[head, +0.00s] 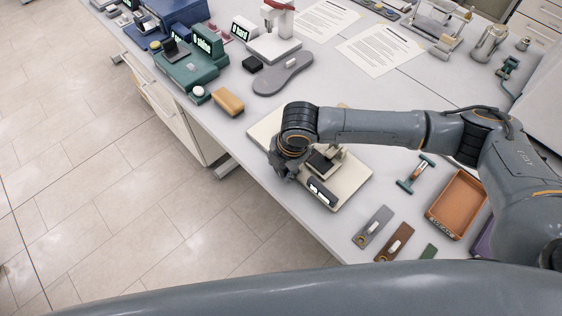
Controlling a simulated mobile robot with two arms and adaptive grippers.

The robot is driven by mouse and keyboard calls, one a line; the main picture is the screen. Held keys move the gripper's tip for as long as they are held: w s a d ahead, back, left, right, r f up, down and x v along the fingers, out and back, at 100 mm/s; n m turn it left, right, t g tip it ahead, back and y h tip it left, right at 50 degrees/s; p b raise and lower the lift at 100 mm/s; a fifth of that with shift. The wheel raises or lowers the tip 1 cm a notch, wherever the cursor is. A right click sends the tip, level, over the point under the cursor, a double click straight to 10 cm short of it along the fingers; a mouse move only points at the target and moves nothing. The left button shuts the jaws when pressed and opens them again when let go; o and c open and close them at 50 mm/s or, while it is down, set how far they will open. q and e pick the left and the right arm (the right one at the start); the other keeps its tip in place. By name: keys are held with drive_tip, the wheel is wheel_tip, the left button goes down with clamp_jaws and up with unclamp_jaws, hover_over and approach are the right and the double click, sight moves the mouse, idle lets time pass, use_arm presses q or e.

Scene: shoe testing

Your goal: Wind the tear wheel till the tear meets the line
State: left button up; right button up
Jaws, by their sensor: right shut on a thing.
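The tear tester (345,197) is a cream base plate with a small dark display (321,191) on its front edge and a dark block with a pale clamp on top. My right gripper (284,172) points down at the tester's left side, shut on what appears to be the tear wheel. The wheel is hidden behind the gripper and wrist. My forearm crosses over the back of the tester. The tear and the line are too small or covered to make out. My left gripper is not in view.
An orange tray (458,204), a teal-handled tool (416,174), a grey strip (373,226) and a brown strip (395,241) lie right of the tester. A grey sole (283,75), a tan block (228,102) and green instruments (190,68) stand behind left. The table's front edge is close.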

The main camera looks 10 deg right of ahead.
drive_tip(key=shift+s+d+f+t+y+b, duration=0.1)
drive_tip(key=shift+s+t+y+b, duration=0.1)
drive_tip(key=shift+t+y, duration=0.45)
drive_tip(key=shift+s+d+f+t+y+b, duration=0.1)
drive_tip(key=shift+t+y+b, duration=0.1)
drive_tip(key=shift+t+y, duration=0.4)
drive_tip(key=shift+r+t, duration=0.1)
drive_tip(key=shift+t, duration=0.25)
drive_tip(key=o, duration=1.1)
drive_tip(key=shift+o, duration=0.2)
drive_tip(key=v, duration=1.2)
drive_tip(key=shift+w+a, duration=0.1)
